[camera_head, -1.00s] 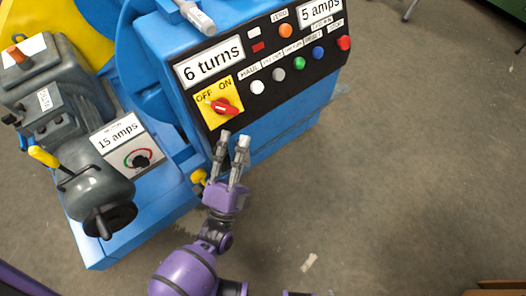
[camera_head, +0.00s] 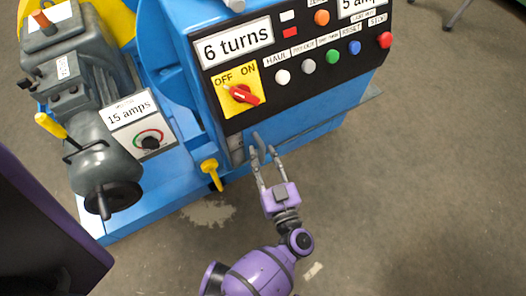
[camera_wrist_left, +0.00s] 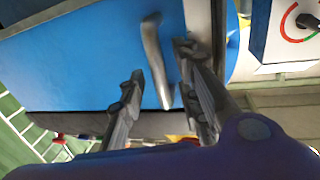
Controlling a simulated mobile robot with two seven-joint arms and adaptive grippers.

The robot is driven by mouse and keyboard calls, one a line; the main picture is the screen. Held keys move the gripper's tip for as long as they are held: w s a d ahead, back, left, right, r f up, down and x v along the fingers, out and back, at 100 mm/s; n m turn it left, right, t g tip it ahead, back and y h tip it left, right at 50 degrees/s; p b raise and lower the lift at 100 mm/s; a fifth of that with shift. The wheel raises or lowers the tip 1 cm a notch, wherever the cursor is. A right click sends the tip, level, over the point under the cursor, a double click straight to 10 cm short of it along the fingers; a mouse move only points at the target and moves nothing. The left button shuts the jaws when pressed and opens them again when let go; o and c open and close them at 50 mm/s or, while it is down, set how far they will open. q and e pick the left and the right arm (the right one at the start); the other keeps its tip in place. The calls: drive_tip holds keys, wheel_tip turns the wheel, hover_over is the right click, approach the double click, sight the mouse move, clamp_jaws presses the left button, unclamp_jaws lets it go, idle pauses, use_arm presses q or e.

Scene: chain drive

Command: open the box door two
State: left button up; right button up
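The blue box (camera_head: 318,128) has a black control panel on top. Its blue side also fills much of the left wrist view (camera_wrist_left: 85,60) as a flat door panel. A curved grey handle (camera_wrist_left: 154,62) stands out from that panel, and it shows small in the head view (camera_head: 258,141). My left gripper (camera_head: 263,154) is at the box's near side, below the panel, with its fingers apart. In the left wrist view the handle lies between the two fingers (camera_wrist_left: 160,64); I cannot tell whether they touch it. My right gripper is not in view.
A red rotary switch (camera_head: 243,95) on a yellow plate and several coloured buttons sit above the gripper. A yellow lever (camera_head: 211,174) is to its left. A grey motor (camera_head: 103,172) stands further left.

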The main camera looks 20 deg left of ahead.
use_arm(q)
drive_tip(key=shift+x, duration=0.8)
clamp_jaws()
